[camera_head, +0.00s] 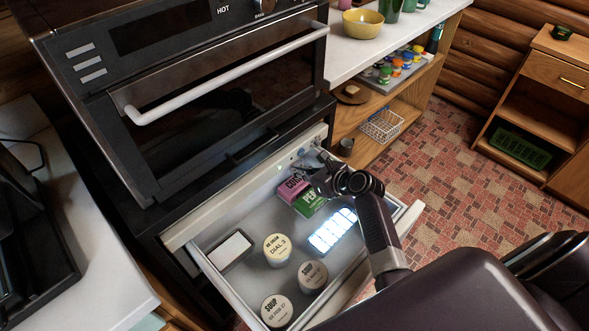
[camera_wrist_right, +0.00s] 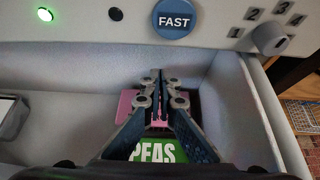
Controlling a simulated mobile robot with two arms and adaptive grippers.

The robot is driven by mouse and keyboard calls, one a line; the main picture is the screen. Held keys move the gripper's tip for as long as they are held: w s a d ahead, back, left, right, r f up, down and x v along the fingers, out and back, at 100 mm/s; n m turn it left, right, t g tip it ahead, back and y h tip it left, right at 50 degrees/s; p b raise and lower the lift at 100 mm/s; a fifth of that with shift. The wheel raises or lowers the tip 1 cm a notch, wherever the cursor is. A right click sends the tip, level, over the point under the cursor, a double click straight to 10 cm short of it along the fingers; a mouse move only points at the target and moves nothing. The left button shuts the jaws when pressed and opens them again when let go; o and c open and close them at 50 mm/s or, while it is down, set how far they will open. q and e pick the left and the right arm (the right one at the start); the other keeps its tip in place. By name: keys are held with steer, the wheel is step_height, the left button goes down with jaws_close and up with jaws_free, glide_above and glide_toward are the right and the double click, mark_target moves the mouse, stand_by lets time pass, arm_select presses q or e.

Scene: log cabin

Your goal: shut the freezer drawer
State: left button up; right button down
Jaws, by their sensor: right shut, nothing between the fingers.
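The freezer drawer (camera_head: 218,278) is pulled out below the oven, its inside open to view. It holds a pink box (camera_head: 293,186), a green peas box (camera_head: 309,203), several round tubs (camera_head: 277,248), a white box (camera_head: 231,249) and a bright tray (camera_head: 333,230). My right gripper (camera_head: 317,163) is over the drawer's far corner, near the white control panel (camera_head: 239,187). In the right wrist view its fingers (camera_wrist_right: 157,78) are shut and empty, above the pink box (camera_wrist_right: 126,103) and the peas box (camera_wrist_right: 153,151). My arm hides part of the drawer front. My left gripper is out of view.
An oven with a white handle (camera_head: 222,76) is above the drawer. A counter with a yellow bowl (camera_head: 363,23) and shelves with a wire basket (camera_head: 381,126) stand to the right. A white worktop (camera_head: 75,235) is at left. The tiled floor (camera_head: 440,150) is clear at right.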

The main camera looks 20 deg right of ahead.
steer(key=shift+w+a, duration=0.2)
steer(key=shift+w, duration=0.4)
